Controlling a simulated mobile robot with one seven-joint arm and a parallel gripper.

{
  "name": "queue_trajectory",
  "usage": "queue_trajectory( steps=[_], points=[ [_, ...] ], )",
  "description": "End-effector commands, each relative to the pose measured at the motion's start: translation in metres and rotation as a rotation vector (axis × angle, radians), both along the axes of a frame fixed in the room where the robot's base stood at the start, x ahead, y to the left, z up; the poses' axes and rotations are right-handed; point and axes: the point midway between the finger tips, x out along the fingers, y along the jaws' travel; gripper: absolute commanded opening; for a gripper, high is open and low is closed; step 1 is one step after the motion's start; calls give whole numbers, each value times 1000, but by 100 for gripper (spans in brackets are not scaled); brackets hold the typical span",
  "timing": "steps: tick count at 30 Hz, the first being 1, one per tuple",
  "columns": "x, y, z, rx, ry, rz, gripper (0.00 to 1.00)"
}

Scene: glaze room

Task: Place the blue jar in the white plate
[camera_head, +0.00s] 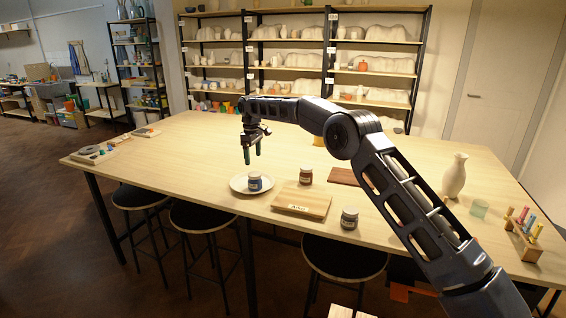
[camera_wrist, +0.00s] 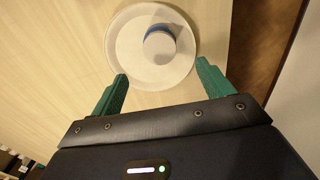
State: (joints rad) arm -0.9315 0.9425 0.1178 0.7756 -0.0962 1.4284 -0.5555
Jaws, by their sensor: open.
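The blue jar (camera_head: 255,181) stands upright in the white plate (camera_head: 236,184), near the plate's right side in the head view. In the wrist view the jar (camera_wrist: 160,46) is seen from above, its pale lid showing with a blue edge, inside the rim of the plate (camera_wrist: 122,62). My gripper (camera_head: 252,156) hangs above and behind the plate in the head view, apart from the jar. Its green fingers (camera_wrist: 164,82) are spread with nothing between them in the wrist view.
A wooden board (camera_head: 302,200) lies right of the plate. A brown-red jar (camera_head: 306,175) stands behind it and a dark grey jar (camera_head: 349,218) stands to its right. A cream vase (camera_head: 455,175) and a tool rack (camera_head: 523,236) stand farther right. The table's left part is mostly clear.

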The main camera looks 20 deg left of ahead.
Motion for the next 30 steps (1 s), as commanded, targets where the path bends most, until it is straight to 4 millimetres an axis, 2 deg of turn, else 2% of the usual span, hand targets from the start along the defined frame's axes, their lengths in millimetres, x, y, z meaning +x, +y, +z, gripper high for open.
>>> queue_trajectory(
  steps=[8, 11, 13, 17, 21, 30],
  points=[
    [1, -2, 3, 1, -1, -3, 79],
    [8, -13, 15, 7, -7, -22, 79],
    [18, -30, 30, 12, -13, -49, 79],
    [37, -76, 65, 25, -29, -121, 79],
    [53, -133, 104, 42, -47, -208, 79],
    [66, -261, 172, 75, -87, -398, 79]
  ],
)
